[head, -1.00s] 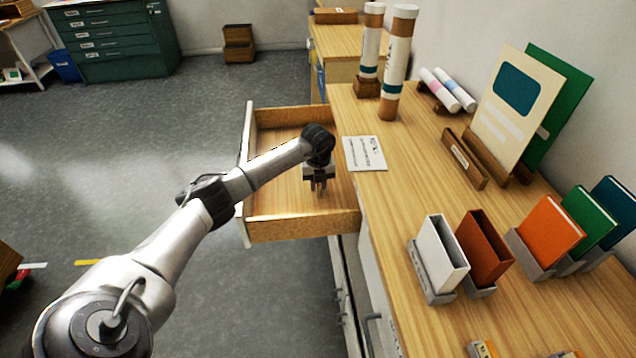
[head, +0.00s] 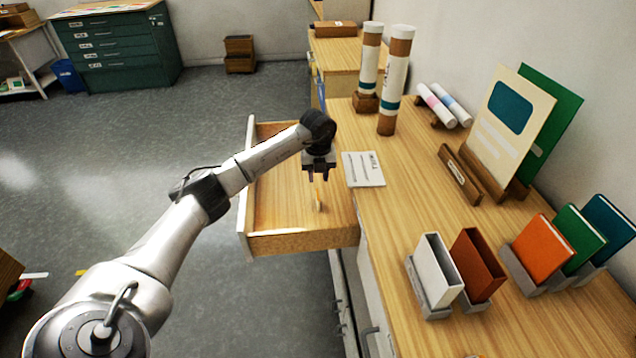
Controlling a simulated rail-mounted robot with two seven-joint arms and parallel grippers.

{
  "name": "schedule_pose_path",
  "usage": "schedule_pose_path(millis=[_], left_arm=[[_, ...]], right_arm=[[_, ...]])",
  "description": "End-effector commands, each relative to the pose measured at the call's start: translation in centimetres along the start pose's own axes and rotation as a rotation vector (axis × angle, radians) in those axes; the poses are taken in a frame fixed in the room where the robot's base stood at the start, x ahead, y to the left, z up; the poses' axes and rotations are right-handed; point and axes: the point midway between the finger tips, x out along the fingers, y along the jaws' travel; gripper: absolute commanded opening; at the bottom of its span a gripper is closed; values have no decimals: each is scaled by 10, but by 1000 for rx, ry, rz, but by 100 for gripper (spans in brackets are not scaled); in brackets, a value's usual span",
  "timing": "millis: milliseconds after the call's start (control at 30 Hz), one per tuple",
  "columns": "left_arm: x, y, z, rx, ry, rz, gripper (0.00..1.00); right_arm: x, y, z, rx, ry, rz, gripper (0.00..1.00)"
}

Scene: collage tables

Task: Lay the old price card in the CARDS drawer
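An open wooden drawer (head: 275,243) is pulled out to the left of the long counter; no CARDS label is readable on it. My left gripper (head: 317,175) is above the drawer, pointing down, with its two dark fingers apart. A thin tan strip (head: 318,196) shows just below the fingers, inside the drawer area. It looks like a card seen nearly edge-on, apparently the old price card; I cannot tell whether it leans or lies flat. A white printed sheet (head: 363,169) lies on the counter beside the drawer. My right gripper is not in view.
On the counter (head: 400,215) stand two tall tubes (head: 395,80), rolled sheets (head: 445,105), a cream board (head: 508,120) on a wooden stand, and holders with white (head: 436,268), brown, orange, green and blue pieces. A green cabinet (head: 115,45) stands far left. The floor left of the drawer is clear.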

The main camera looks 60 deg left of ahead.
Motion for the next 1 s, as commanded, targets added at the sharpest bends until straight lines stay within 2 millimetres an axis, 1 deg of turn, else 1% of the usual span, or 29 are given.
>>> schedule_pose_path(millis=[33, 100, 233, 400, 667, 733, 767, 867, 967, 1000], left_arm=[[-9, 0, 0, 0, -2, -1, 33], [-16, 0, 0, 0, -1, 0, 33], [-24, 0, 0, 0, 0, 0, 33], [-27, 0, 0, 0, 0, 0, 33], [-27, 0, 0, 0, 0, -1, 33], [-28, -3, -1, 3, 4, -18, 33], [-29, -6, -2, 6, 8, -34, 33], [-36, -23, -9, 22, 33, -150, 33], [-49, -52, -23, 53, 75, -360, 33], [-57, -66, -31, 74, 94, -472, 33]], right_arm=[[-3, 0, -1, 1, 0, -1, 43], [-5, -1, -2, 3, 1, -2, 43], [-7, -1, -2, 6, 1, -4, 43], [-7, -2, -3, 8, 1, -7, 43], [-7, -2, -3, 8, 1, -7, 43], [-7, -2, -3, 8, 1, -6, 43], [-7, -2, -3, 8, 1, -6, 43], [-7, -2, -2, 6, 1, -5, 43], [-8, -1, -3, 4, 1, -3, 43], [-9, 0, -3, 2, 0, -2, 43]])
